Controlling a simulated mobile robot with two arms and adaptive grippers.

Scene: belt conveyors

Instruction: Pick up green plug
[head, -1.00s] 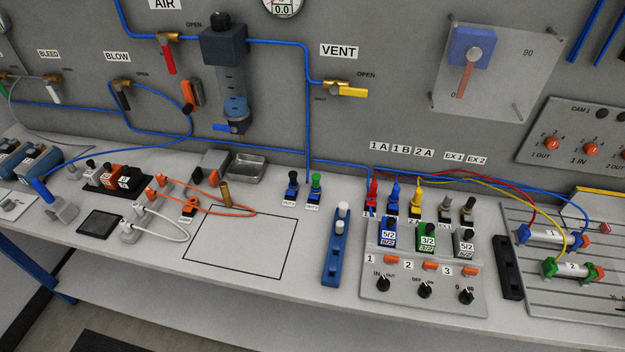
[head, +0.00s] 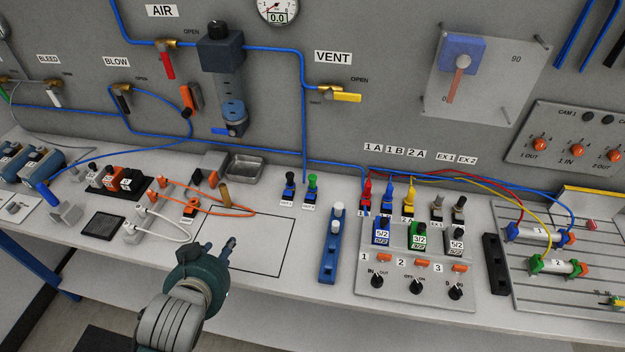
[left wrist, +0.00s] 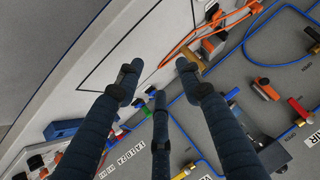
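In the left wrist view a small green spot, likely the green plug (left wrist: 149,90), shows between the fingers. My left gripper (head: 229,245) is over the front of the bench, left of and nearer than the plug, with nothing in it. The left wrist view shows its dark fingers (left wrist: 156,82) spread apart. My right gripper is not in view.
A blue rail with white knobs (head: 333,245) stands right of my gripper. A valve panel with coloured plugs (head: 405,290) is further right. Orange cables (head: 225,210) and a metal tray (head: 243,167) lie behind. The outlined bench area (head: 262,235) is clear.

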